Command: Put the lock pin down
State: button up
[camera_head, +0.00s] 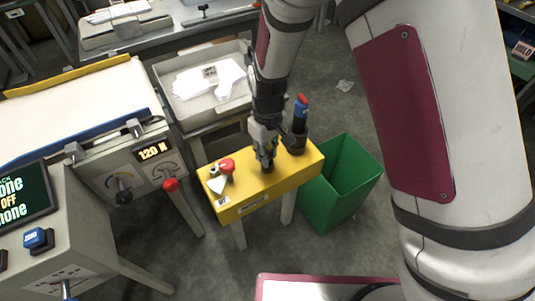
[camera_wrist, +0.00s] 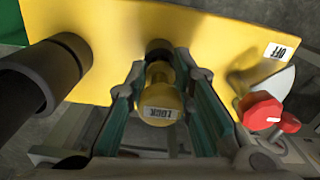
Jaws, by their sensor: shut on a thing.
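The lock pin (camera_wrist: 158,97), a yellow knob-headed piece with a "LOCK" label, sits between the green-faced fingers of my gripper (camera_wrist: 156,78) in the wrist view. My gripper is shut on it. Its far end points at a dark round collar (camera_wrist: 159,47) on the yellow box; I cannot tell how far it is in. In the head view my gripper (camera_head: 265,160) points down at the top of the yellow box (camera_head: 262,185), and its fingers mostly hide the pin.
A red knob with a pale lever (camera_head: 226,167) is at the box's left end, by an "OFF" label. A dark holder (camera_head: 296,143) with a blue-and-red-topped tool (camera_head: 301,108) stands close right. A green bin (camera_head: 340,180) and a grey tray (camera_head: 200,108) flank the box.

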jog(key=shift+f, duration=0.3)
jog(key=shift+c, duration=0.2)
jog(key=shift+f, duration=0.35)
jog(key=shift+o, duration=0.2)
jog(key=shift+s+d+f+b, duration=0.1)
jog(key=shift+f+b, duration=0.1)
jog(key=shift+b, duration=0.2)
jog(key=o, duration=0.9)
jog(key=shift+f, duration=0.1)
notch_tip(320, 180, up, 14)
jog(key=p, duration=0.3)
jog(key=shift+f+p, duration=0.25)
jog(key=shift+p, duration=0.05)
